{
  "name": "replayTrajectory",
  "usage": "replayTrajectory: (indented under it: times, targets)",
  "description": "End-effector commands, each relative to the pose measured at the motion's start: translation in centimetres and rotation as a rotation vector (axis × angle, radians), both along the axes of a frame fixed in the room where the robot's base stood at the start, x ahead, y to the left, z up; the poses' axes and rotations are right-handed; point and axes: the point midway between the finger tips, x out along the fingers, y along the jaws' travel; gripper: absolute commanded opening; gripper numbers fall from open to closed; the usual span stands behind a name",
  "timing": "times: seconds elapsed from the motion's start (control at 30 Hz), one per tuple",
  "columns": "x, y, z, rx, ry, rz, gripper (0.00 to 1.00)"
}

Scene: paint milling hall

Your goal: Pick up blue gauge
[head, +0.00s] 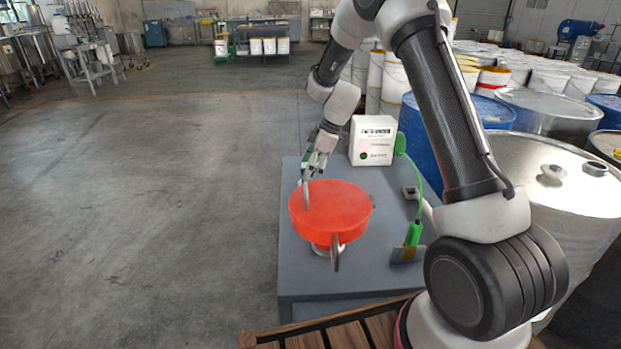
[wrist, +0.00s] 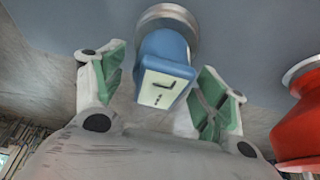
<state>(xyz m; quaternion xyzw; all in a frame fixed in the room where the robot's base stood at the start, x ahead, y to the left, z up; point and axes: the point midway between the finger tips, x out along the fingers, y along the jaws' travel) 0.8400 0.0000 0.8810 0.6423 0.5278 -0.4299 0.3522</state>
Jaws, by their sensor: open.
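The blue gauge (wrist: 165,52) stands on a round metal base on the grey table in the wrist view, its pale display face turned toward the camera. My gripper (wrist: 158,90) is open, with one green-padded finger on each side of the gauge. I see gaps between the pads and the gauge. In the head view my gripper (head: 313,172) is at the far left part of the table, behind and over the edge of a red round object. I cannot make out the gauge in the head view.
The red round object (head: 330,208) stands on a small base close by; it also shows at the right of the wrist view (wrist: 300,128). A white box (head: 372,140) and a green-corded device (head: 414,235) are on the grey table (head: 300,265). Drums crowd the right; floor at left is clear.

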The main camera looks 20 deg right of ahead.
Motion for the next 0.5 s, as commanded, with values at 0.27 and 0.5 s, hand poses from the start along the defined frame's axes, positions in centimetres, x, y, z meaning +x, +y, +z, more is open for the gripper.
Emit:
replayTrajectory:
  times: [0.27,0.5]
  targets:
    - [0.03,0.05,-0.08,0.000,-0.001,0.000,0.58]
    - [0.03,0.05,-0.05,0.000,-0.001,0.000,0.17]
